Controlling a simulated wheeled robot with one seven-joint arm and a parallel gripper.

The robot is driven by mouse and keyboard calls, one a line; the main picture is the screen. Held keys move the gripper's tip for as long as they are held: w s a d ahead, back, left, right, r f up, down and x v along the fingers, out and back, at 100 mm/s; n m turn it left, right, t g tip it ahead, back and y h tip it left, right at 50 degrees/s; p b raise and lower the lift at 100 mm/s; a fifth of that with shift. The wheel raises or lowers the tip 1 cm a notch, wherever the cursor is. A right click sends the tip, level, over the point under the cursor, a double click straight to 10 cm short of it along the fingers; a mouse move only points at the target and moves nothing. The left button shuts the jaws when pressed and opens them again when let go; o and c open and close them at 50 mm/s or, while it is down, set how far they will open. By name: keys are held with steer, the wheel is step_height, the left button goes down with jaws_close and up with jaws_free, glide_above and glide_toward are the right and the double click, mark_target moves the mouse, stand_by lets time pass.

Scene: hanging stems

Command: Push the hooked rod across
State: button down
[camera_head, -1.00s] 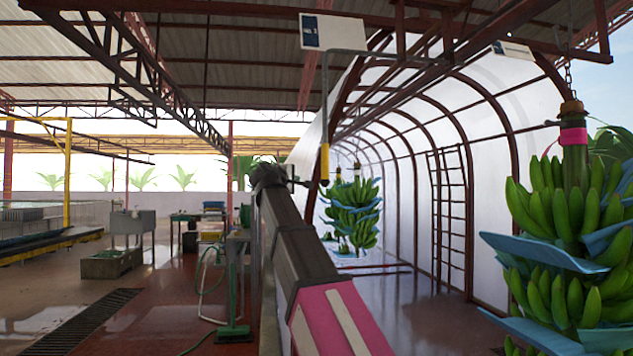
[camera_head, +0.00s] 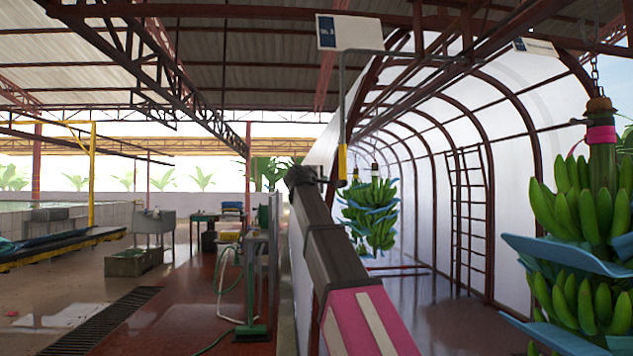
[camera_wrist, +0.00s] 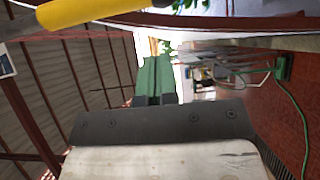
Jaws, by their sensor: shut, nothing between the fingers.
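The hooked rod is a thin grey bar with a yellow grip (camera_head: 342,160), hanging upright from the overhead rail beside a white and blue sign. In the wrist view its yellow grip (camera_wrist: 92,11) crosses the top left corner, close to the camera. My gripper, at the end of my arm left of the rod in the head view, has its green fingers (camera_wrist: 156,68) together and empty in the wrist view. The fingers and the yellow grip appear apart there. My arm hides the fingertips in the head view.
A banana bunch with blue sheets (camera_head: 590,220) hangs close at the right. More bunches (camera_head: 370,215) hang beyond the rod. A ladder (camera_head: 472,220) stands by the arched tunnel wall. The tunnel floor is mostly clear.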

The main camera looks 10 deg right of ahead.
steer(key=shift+w+d, duration=0.4)
steer(key=shift+d, duration=0.45)
steer(key=shift+w+d, duration=0.4)
steer(key=shift+d, duration=0.4)
steer(key=shift+w+d, duration=0.4)
steer(key=shift+d, duration=0.45)
steer(key=d, duration=1.3)
steer(key=shift+d, duration=0.3)
